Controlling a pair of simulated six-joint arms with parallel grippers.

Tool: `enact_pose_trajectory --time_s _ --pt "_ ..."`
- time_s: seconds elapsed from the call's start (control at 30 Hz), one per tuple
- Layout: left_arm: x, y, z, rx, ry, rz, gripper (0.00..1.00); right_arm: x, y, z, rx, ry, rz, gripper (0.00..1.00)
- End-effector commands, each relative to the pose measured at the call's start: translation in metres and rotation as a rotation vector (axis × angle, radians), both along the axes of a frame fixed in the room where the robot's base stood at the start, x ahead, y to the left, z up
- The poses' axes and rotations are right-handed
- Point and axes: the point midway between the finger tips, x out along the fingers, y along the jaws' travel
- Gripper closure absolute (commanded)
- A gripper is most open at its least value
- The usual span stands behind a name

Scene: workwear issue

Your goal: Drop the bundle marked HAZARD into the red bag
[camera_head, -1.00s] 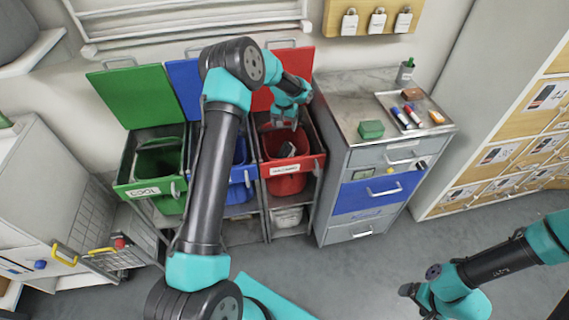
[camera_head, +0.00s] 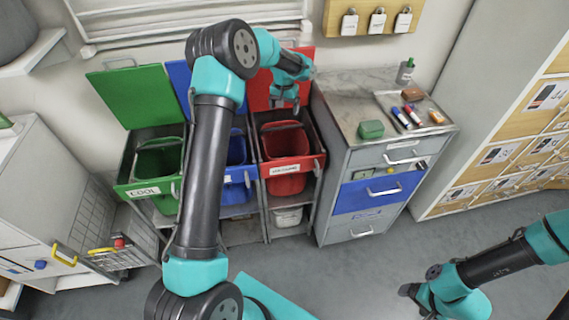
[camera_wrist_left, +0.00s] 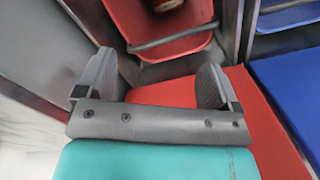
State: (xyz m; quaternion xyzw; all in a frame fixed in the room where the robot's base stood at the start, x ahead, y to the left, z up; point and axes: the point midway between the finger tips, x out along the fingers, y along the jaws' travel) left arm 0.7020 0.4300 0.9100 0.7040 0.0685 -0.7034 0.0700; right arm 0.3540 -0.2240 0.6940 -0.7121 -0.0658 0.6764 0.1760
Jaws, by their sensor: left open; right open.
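The red bag (camera_head: 287,185) hangs in the right-hand bin of the row, under a red front with a white label too small to read surely. Its mouth is open upward. My left gripper (camera_head: 285,108) is open and empty, above the back of the bag's mouth, in front of the raised red lid. In the left wrist view its two fingers (camera_wrist_left: 152,82) stand wide apart with nothing between them. That view shows a dark, roundish thing (camera_wrist_left: 168,4) inside the red opening, cut off by the frame edge. I cannot read any marking on it. My right gripper (camera_head: 425,300) is open, low at right.
A green bin (camera_head: 155,165) labelled COOL and a blue bin (camera_head: 237,177) stand to the left, lids raised.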

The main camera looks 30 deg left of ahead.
Motion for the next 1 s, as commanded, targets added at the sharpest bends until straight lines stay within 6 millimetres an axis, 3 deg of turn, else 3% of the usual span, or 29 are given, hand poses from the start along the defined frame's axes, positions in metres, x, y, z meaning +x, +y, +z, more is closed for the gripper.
enact_pose_trajectory --time_s 0.2,0.43,0.6,1.0 --pt "0.001 0.000 0.044 0.001 -0.004 0.000 0.13 0.000 0.000 0.000 0.000 0.000 0.000 0.17" --pt "0.000 0.000 0.079 0.000 -0.002 0.001 0.13 0.000 0.000 0.000 0.000 0.000 0.000 0.17" --pt "0.000 0.000 0.088 0.000 0.000 0.000 0.13 0.000 0.000 0.000 0.000 0.000 0.000 0.17" --pt "0.000 0.000 0.089 0.000 0.000 0.000 0.13 0.000 0.000 0.000 0.000 0.000 0.000 0.17"
